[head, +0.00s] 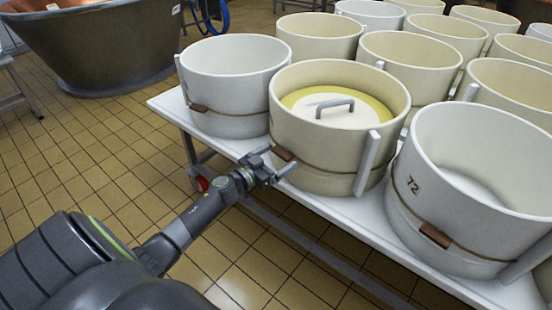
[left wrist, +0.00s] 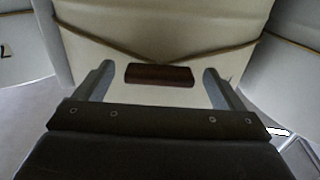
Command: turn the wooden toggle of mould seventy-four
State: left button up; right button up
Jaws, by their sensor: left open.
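A cream mould (head: 335,155) with a yellow-rimmed white lid inside stands at the middle of the table's front edge; I cannot read a number on it. Its dark brown wooden toggle (head: 283,153) sits on a cord around its wall, facing me. My left gripper (head: 278,163) is open right in front of this toggle. In the left wrist view the toggle (left wrist: 159,75) lies roughly level between the two fingers, with a gap on each side. The cord (left wrist: 100,38) slopes down to it from both sides. My right gripper is not in view.
A white mould marked 72 (head: 440,200) stands close on the right, with its own toggle (head: 435,236). Another white mould (head: 235,85) stands close on the left. Several more moulds fill the white table (head: 330,210) behind. A large copper vat (head: 95,50) is at the back left. Tiled floor is free at left.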

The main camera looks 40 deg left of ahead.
pick_arm(q)
jog(key=shift+c, duration=0.3)
jog(key=c, duration=0.9)
